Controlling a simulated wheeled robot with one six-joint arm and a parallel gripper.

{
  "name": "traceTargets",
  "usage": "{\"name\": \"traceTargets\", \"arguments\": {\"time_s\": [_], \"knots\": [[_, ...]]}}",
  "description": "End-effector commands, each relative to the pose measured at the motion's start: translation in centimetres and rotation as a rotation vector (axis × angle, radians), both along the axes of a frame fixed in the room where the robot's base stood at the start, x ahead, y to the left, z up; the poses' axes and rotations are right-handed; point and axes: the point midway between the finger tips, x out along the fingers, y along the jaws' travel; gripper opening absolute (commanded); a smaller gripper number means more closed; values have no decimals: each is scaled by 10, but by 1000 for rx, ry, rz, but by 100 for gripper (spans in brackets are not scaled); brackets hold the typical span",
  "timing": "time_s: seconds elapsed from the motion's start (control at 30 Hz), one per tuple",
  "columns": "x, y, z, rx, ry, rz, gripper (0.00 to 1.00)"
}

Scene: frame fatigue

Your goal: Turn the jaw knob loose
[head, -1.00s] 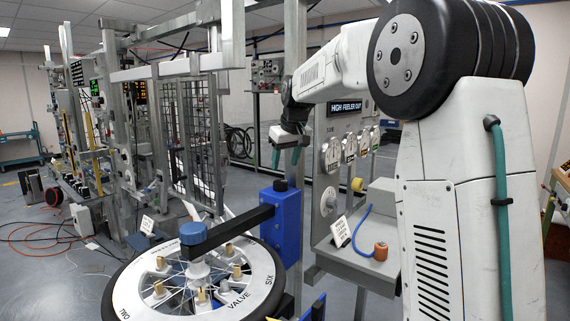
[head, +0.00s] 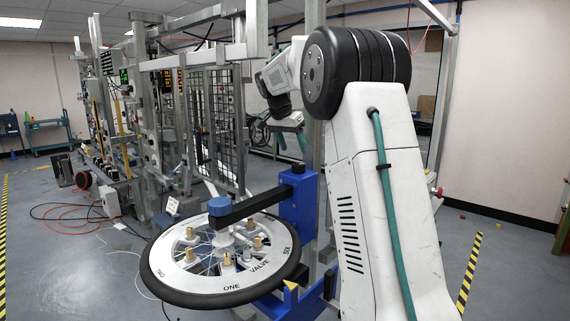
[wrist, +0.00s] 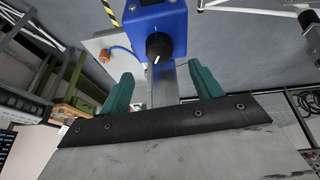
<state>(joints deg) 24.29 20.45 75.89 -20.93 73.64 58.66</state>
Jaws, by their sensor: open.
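A black knob (wrist: 158,47) with a white mark sits on the end of a blue block in the wrist view; I take it as the jaw knob. In the head view the blue block (head: 298,207) stands behind the wheel, with the dark knob (head: 298,169) on top. A black arm runs from the block over the wheel hub. My gripper (head: 290,146) is open and empty, above the block in the head view. In the wrist view its green fingers (wrist: 160,77) are spread, with the knob beyond the gap between them and not touched.
A wheel with a black tyre (head: 165,288) and brass-coloured valves lies flat in front of the blue block. A metal frame with mesh (head: 210,120) stands behind it at left. Cables (head: 75,215) lie on the left floor. The right floor (head: 500,250) is mostly clear.

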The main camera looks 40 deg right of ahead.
Motion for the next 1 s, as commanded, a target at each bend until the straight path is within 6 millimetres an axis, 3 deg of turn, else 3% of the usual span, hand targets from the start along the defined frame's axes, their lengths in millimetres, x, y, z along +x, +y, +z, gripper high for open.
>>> {"name": "traceTargets", "arguments": {"time_s": [0.4,0.77,0.8,0.93,1.0], "knots": [[1,-23,-57,2,3,3,64],[2,-25,-65,2,1,5,64],[2,-25,-65,2,0,5,61],[2,-25,-65,2,0,5,25],[2,-25,-65,2,0,5,19]]}}
